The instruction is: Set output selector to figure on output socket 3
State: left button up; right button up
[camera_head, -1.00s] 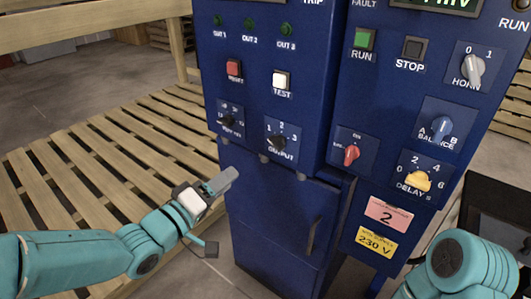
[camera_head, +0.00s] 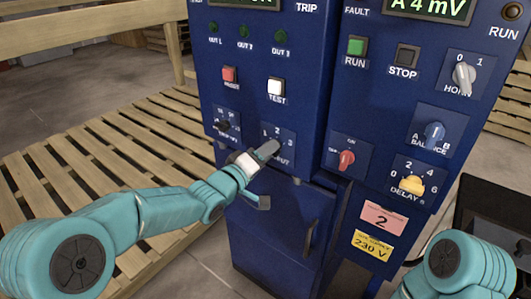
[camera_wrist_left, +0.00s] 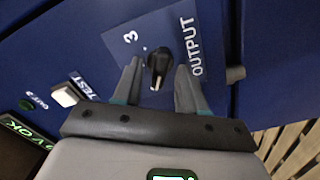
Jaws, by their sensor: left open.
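The output selector is a black knob (camera_wrist_left: 158,60) with a white pointer mark, on a blue plate (camera_head: 288,137) marked 1, 2, 3 in the head view. In the left wrist view the knob stands between the fingers of my open left gripper (camera_wrist_left: 158,68), with a gap on each side. The mark points down the picture, away from the printed 3. In the head view my left gripper (camera_head: 268,150) covers the knob and part of the OUTPUT label. My right gripper is out of view; only part of my right arm shows at the lower right.
A white TEST button (camera_head: 275,88) and a red button (camera_head: 229,75) sit above the selector. A second black knob (camera_head: 223,126) is close on its left. A red knob (camera_head: 346,159) is on the right. A slatted wooden pallet (camera_head: 90,165) lies left of the cabinet.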

pick_arm(q)
grip_shut()
jog(key=shift+m+b, duration=6.35)
jog(key=shift+m, duration=5.55)
grip_release()
